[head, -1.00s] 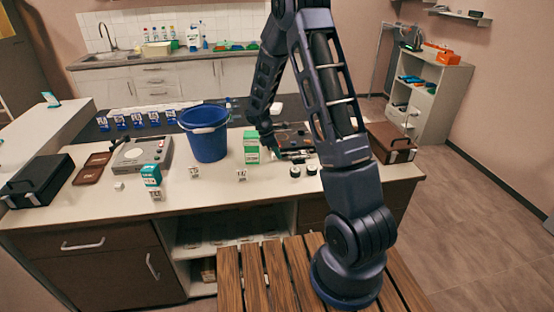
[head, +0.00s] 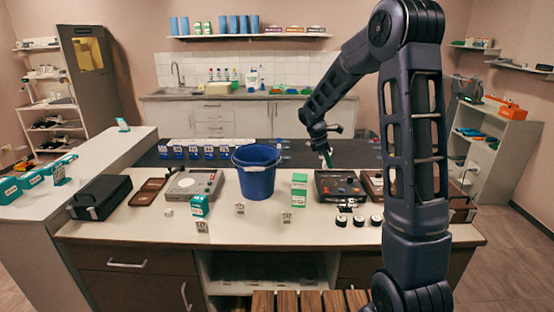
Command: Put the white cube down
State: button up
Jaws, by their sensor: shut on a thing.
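My gripper (head: 328,157) is at the end of the arm, above the far side of the counter, near the dark device with a panel (head: 340,187). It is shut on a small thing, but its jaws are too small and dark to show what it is. A small white cube-like block (head: 168,212) lies on the left part of the counter, well away from my gripper. I cannot tell whether another white cube is between the fingers.
The counter (head: 330,240) holds a blue bucket (head: 256,172), a green-and-white carton (head: 299,190), a teal box (head: 200,206), a grey device (head: 194,184), a black case (head: 100,197) and several black-and-white round pieces (head: 358,220). The front middle has bare room.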

jog(key=r, duration=0.3)
jog(key=shift+w+a+r, duration=0.15)
jog(key=shift+w+a, duration=0.15)
jog(key=w+a+n+t, duration=0.1)
jog(key=w+a+n, duration=0.1)
jog(key=w+a, duration=0.6)
jog(key=w+a+n, duration=0.1)
jog(key=w+a, duration=0.3)
jog(key=a, duration=0.7)
jog(key=w+a+n+t, duration=0.1)
jog(key=w+a+n, duration=0.1)
jog(key=w+a, duration=0.6)
jog(key=f, duration=0.8)
jog(key=s+a+f, duration=0.1)
jog(key=f, duration=0.7)
jog(key=s+f, duration=0.1)
jog(key=f, duration=0.8)
jog(key=shift+s+a+f, duration=0.1)
jog(key=shift+s+a, duration=0.05)
jog(key=shift+f, duration=0.1)
jog(key=o, duration=0.9)
jog(key=shift+o, duration=0.2)
jog(key=v, duration=0.7)
jog(key=shift+r, duration=0.4)
